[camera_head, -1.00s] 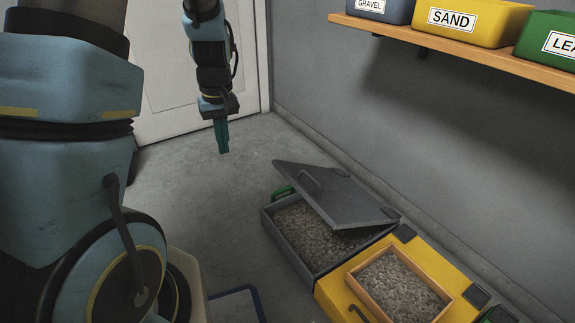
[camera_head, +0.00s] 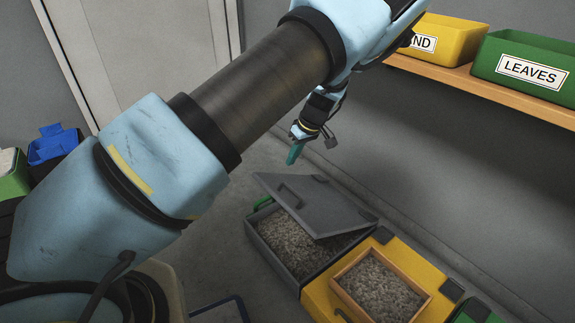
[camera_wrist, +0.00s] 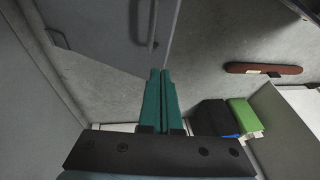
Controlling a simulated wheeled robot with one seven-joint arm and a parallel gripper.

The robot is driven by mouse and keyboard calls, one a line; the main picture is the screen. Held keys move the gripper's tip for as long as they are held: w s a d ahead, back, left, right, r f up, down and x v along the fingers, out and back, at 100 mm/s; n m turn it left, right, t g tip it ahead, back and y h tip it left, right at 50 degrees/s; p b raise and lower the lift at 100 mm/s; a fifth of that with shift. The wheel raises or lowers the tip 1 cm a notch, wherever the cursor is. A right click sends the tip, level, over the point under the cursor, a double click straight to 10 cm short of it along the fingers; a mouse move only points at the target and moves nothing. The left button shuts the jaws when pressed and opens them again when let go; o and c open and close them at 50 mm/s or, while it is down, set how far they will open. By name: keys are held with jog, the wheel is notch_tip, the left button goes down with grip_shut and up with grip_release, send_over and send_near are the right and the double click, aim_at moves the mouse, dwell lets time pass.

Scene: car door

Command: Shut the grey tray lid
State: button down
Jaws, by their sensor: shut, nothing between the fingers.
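The grey tray (camera_head: 278,262) stands on the floor, filled with gravel. Its grey lid (camera_head: 315,207) is hinged on the right side and tilted partly open above the gravel, with a dark handle on its top. My gripper (camera_head: 293,154) is above and behind the lid's far edge, apart from it. In the wrist view my gripper (camera_wrist: 160,75) has its teal fingers together with nothing between them. A grey panel with a dark handle at the upper left of the wrist view may be the door; I cannot tell.
A yellow box (camera_head: 320,298) with a gravel-filled wooden-rimmed tray adjoins the grey tray on the right. A shelf (camera_head: 470,85) on the wall holds a yellow bin and a green LEAVES bin (camera_head: 520,68). Grey floor is clear left of the tray.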

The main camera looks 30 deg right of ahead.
jog(key=b, duration=0.2)
send_near(275, 193)
jog(key=x, duration=0.5)
jog(key=shift+w+d+f, duration=0.15)
jog(key=shift+w+d, duration=0.1)
jog(key=shift+w, duration=0.1)
jog(key=shift+a+f+b, duration=0.3)
jog(key=shift+f, duration=0.15)
